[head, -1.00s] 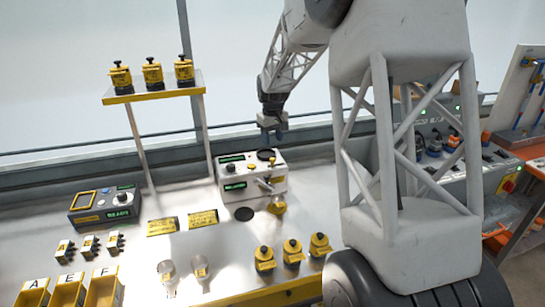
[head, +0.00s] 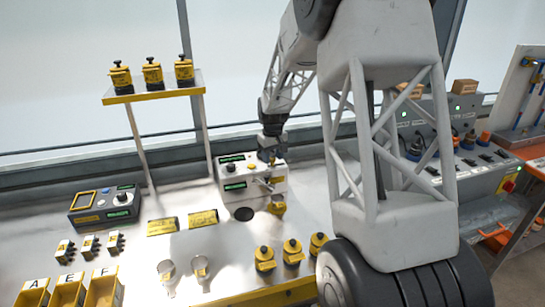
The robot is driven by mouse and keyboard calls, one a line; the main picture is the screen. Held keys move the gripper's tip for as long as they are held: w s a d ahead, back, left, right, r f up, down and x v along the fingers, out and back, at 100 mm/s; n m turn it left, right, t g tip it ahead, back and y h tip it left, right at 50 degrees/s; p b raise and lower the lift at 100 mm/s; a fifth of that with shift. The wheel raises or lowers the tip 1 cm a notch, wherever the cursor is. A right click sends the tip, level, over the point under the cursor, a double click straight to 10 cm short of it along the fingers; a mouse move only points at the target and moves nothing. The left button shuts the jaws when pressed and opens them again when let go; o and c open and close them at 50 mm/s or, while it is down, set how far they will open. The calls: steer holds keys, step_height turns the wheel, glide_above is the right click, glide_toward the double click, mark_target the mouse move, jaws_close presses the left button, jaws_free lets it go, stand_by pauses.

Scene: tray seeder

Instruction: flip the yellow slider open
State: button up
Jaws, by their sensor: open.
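The white device (head: 236,194) stands at the back middle of the bench, with two dark displays with green text on its front and top. A small yellow part (head: 252,167) sits on its top face. I cannot tell whether this is the slider or how it is set. My gripper (head: 271,161) is over the right part of the device's top, just right of the yellow part, pointing down and open. It hides the black round top opening. A grey spout or lever juts from the device's front, with a yellow cup (head: 277,207) below it.
A dark box marked READY (head: 104,206) stands at left. A raised shelf (head: 155,95) holds several yellow-and-black containers. Yellow bins (head: 68,290), glass vessels (head: 166,274) and more yellow containers (head: 292,252) stand at the front. Yellow labels lie left of the device.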

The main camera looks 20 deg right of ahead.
steer(key=shift+c, duration=0.3)
jaws_close()
steer(key=shift+a, duration=0.35)
steer(key=shift+o, duration=0.3)
jaws_free()
steer(key=shift+r, duration=3.85)
